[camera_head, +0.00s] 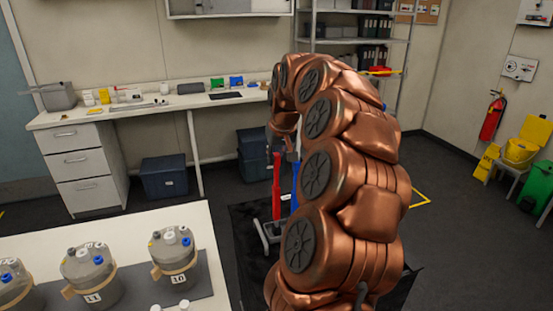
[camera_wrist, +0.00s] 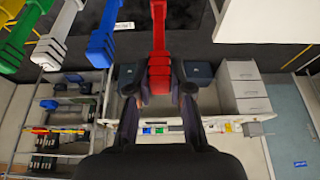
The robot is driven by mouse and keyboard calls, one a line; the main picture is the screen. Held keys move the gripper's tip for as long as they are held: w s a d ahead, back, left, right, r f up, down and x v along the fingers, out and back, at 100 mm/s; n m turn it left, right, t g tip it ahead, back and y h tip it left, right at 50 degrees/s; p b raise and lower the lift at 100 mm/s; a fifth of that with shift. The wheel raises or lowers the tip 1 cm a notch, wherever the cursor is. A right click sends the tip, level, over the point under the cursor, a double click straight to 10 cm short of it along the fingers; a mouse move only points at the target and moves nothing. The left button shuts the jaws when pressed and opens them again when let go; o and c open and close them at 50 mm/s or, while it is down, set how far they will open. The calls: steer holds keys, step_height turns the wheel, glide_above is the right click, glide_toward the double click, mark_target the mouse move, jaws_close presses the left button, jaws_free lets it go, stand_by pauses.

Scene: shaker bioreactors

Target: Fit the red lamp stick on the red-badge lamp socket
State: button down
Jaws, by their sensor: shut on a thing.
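My gripper (camera_wrist: 160,88) is shut on the red lamp stick (camera_wrist: 158,50), with one finger on each side of its thick end. In the head view the red lamp stick (camera_head: 276,187) hangs upright below my wrist, over a small dark stand (camera_head: 266,236). I cannot tell whether its lower end still touches the stand. A blue stick (camera_wrist: 103,40), a white stick (camera_wrist: 55,38) and a green stick (camera_wrist: 17,42) are beside it in the wrist view. The red-badge lamp socket cannot be made out.
A white table (camera_head: 205,222) at front left bears several grey vessels, including 11 (camera_head: 92,275) and 10 (camera_head: 174,258). A bench (camera_head: 150,108) runs along the back wall, with dark bins (camera_head: 164,177) below. Shelves stand behind my arm.

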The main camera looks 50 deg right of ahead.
steer(key=shift+r, duration=0.85)
stand_by(0.3)
steer(key=shift+r, duration=1.3)
steer(key=shift+s, duration=0.15)
stand_by(0.6)
